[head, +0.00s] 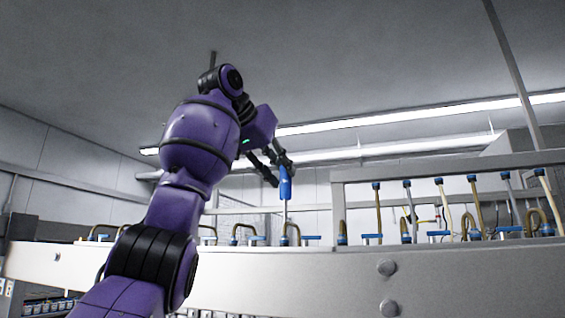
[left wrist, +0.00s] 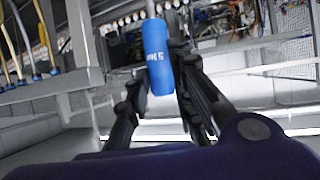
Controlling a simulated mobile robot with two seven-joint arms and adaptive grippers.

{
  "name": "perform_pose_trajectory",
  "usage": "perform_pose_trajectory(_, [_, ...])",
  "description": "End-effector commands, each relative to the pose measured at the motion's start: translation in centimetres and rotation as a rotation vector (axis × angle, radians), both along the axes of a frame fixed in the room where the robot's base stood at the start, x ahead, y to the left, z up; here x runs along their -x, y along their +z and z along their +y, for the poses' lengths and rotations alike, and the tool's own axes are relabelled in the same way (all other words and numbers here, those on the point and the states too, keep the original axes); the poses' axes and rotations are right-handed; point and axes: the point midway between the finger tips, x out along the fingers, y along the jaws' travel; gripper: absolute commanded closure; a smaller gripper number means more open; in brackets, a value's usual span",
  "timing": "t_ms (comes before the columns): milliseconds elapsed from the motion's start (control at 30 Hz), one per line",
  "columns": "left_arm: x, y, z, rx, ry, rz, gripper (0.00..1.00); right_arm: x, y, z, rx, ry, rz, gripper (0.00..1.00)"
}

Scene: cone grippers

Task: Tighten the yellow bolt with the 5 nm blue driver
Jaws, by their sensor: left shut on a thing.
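The blue driver (head: 285,184) hangs upright in my left gripper (head: 279,171), with its handle up and its thin shaft pointing down towards the equipment behind the beam. In the left wrist view the driver (left wrist: 157,58) shows a blue handle with white lettering that appears to read 5 Nm, between the black fingers of my left gripper (left wrist: 160,92). The gripper is shut on the handle. The driver's tip is not clear in either view, so I cannot tell whether it touches anything. I cannot make out the yellow bolt. My right gripper is out of view.
A long pale metal beam (head: 330,275) with large bolt heads crosses the front. Behind it stand several tubes and hoses with blue fittings (head: 460,206), under a grey rail (head: 440,167) at the right. The space above is free up to the ceiling.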

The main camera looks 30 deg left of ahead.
Motion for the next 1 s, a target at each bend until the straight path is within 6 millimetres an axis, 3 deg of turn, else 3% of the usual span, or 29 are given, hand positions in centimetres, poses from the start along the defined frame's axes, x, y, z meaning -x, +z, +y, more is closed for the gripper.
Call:
perform_pose_trajectory(300, [-0.2,-3.7,0.0,-0.003,0.001,0.003,1.00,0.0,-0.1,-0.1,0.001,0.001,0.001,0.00])
perform_pose_trajectory(867, [0.1,-4.2,-0.1,0.025,-0.001,0.004,1.00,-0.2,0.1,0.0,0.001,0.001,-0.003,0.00])
perform_pose_trajectory(1000, [0.0,-5.2,0.0,0.021,0.002,0.006,1.00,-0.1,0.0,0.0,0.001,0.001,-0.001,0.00])
